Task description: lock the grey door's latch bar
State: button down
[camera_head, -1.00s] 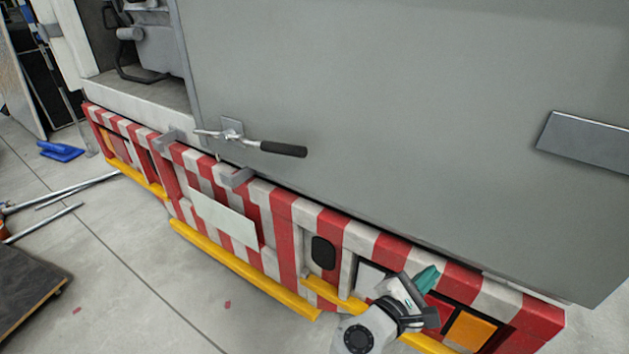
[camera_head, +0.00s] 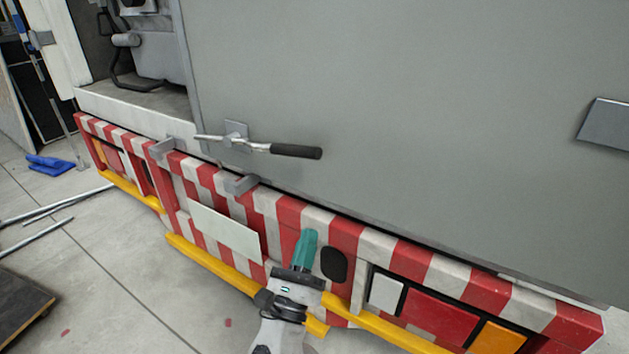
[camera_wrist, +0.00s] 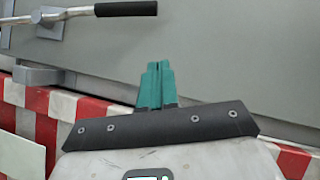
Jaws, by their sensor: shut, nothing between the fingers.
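The grey door (camera_head: 420,110) fills the right of the head view. Its latch bar (camera_head: 240,143), a silver rod with a black grip (camera_head: 296,151), lies nearly level across a small square plate low on the door's left part. In the wrist view the latch bar's black grip (camera_wrist: 126,8) shows at the top left. My gripper (camera_head: 308,236) has teal fingers, shut and empty. It points up in front of the striped bumper, below the black grip and apart from it. In the wrist view the fingers (camera_wrist: 155,68) stand side by side before the door's lower edge.
A red-and-white striped bumper (camera_head: 318,222) runs below the door, with grey brackets (camera_head: 241,184) under the latch bar and a yellow rail (camera_head: 215,275) lower down. Lamps (camera_head: 440,315) sit at its right. A blue object (camera_head: 50,165) and metal poles (camera_head: 60,204) lie on the floor at left.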

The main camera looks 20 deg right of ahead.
jog(key=a+r+x, duration=0.1)
jog(key=r+x, duration=0.1)
jog(key=x, duration=1)
jog(key=shift+r, duration=0.35)
jog(key=shift+w+a+r+p, duration=0.1)
jog(key=shift+p, duration=0.2)
